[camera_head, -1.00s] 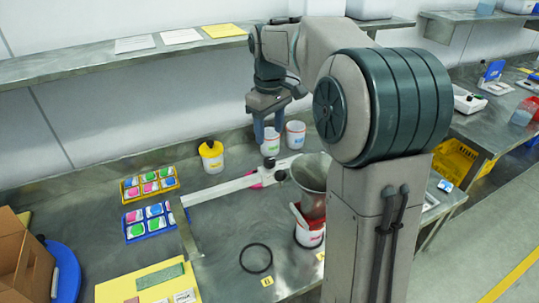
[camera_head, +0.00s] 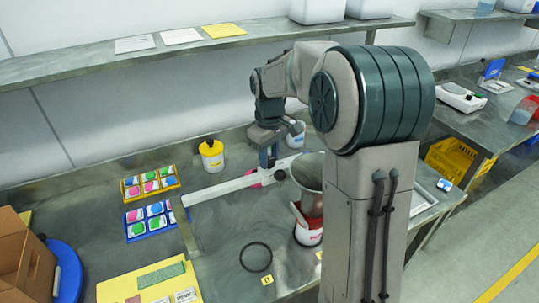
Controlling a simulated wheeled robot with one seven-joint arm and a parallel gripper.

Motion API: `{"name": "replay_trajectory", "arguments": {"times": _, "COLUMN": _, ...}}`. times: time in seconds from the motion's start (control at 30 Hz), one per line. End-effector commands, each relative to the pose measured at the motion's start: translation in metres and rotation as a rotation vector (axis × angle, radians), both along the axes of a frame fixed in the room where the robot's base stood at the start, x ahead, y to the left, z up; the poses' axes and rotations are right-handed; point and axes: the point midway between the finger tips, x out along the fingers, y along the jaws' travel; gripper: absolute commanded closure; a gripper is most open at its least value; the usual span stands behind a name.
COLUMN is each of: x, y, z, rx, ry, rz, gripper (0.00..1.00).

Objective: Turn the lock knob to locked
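A white swing arm (camera_head: 222,189) runs across the bench towards a grey metal funnel (camera_head: 308,172). A small dark knob (camera_head: 280,175) sits on the arm close to the funnel; I take it for the lock knob, but its setting is too small to read. A pink part (camera_head: 254,182) shows beside the arm, left of the knob. My gripper (camera_head: 268,164) points down just above and behind the arm, slightly left of the dark knob. Its fingers overlap in this view, so their gap and any contact are unclear.
A red and white container (camera_head: 309,234) stands under the funnel. A yellow-lidded jar (camera_head: 212,156) and a white cup (camera_head: 296,134) stand behind the arm. Yellow (camera_head: 149,183) and blue (camera_head: 149,219) trays lie left. A black ring (camera_head: 256,257) lies in front.

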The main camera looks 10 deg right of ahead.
Motion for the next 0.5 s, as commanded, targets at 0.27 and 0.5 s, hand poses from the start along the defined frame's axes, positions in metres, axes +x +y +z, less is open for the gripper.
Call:
{"name": "replay_trajectory", "arguments": {"times": 0.27, "x": 0.0003, "y": -0.0006, "z": 0.0004, "rx": -0.001, "ry": -0.001, "rz": -0.011, "gripper": 0.92}}
{"name": "replay_trajectory", "arguments": {"times": 0.5, "x": 0.0004, "y": -0.0004, "z": 0.0001, "rx": -0.001, "ry": -0.002, "rz": -0.095, "gripper": 0.92}}
